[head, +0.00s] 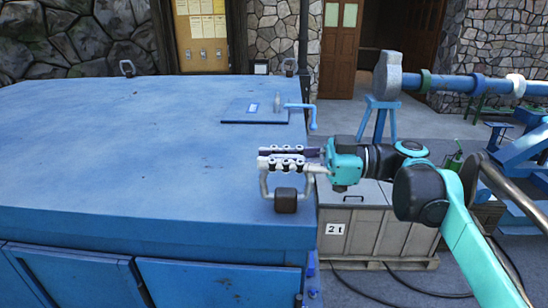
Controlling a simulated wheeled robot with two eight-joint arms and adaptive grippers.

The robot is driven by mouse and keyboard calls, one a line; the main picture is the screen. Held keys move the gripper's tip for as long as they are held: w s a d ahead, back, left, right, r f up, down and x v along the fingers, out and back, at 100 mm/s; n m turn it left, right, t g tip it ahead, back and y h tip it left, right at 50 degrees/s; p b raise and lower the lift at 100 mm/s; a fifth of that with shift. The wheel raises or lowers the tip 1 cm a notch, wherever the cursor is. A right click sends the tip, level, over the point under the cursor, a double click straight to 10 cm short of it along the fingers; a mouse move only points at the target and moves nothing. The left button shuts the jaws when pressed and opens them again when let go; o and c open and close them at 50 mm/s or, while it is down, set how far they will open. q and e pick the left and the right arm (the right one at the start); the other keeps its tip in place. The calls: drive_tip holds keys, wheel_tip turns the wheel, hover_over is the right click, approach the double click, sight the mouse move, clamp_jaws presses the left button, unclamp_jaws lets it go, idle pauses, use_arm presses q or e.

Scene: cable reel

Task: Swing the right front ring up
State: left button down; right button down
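The right front ring (265,186) is a pale grey loop at the near right corner of the big blue case's top. It rises upright, or nearly so, from a dark brown block (286,201). My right gripper (284,159) reaches in from the right, level over the loop. Its two fingers, one dark and one pale, lie close together across the loop's top bar and look shut on it. The bar itself is mostly hidden by the fingers. My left gripper is not in view.
Two similar rings stand at the case's back left (127,68) and back right (289,66). A blue crank (308,114) sits by a flat plate (255,122) on the blue case top (130,140). A grey crate (352,220) stands right of the case, below my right arm.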

drive_tip(key=shift+w, duration=0.2)
drive_tip(key=c, duration=1.8)
unclamp_jaws()
drive_tip(key=shift+o, duration=1.2)
drive_tip(key=shift+w, duration=0.3)
drive_tip(key=shift+d, duration=0.2)
drive_tip(key=d, duration=1.1)
drive_tip(key=shift+d, duration=0.25)
